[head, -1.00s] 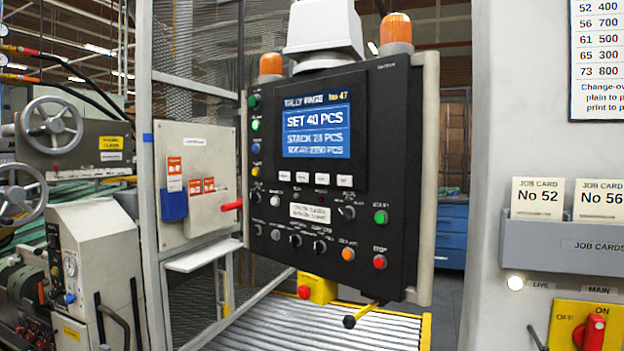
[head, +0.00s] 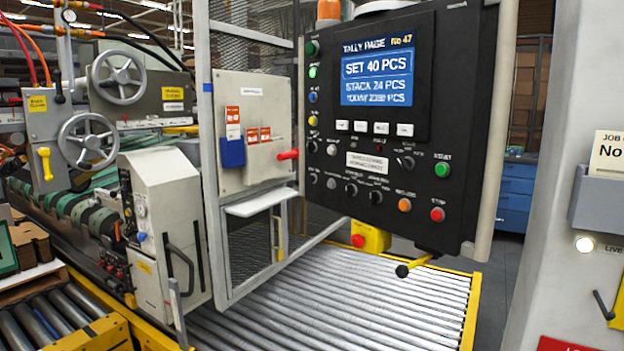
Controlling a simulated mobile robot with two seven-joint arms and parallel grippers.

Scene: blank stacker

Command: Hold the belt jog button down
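The black control panel (head: 420,130) hangs in the middle of the head view, with a lit blue screen (head: 377,72) reading "Tally page", "Set 40 pcs", "Stack 24 pcs". On its lower right are a green button (head: 442,169), an orange button (head: 405,205) and a red button (head: 437,214). The small labels by them are too blurred to read surely, so I cannot tell for certain which is the belt jog button. Neither of my grippers is in view, and nothing touches the panel.
A roller conveyor (head: 340,300) with yellow edges runs below the panel. A mesh guard frame (head: 208,150) and a machine with handwheels (head: 118,77) stand to the left. A pale column (head: 560,180) with a job card holder (head: 600,200) stands at the right.

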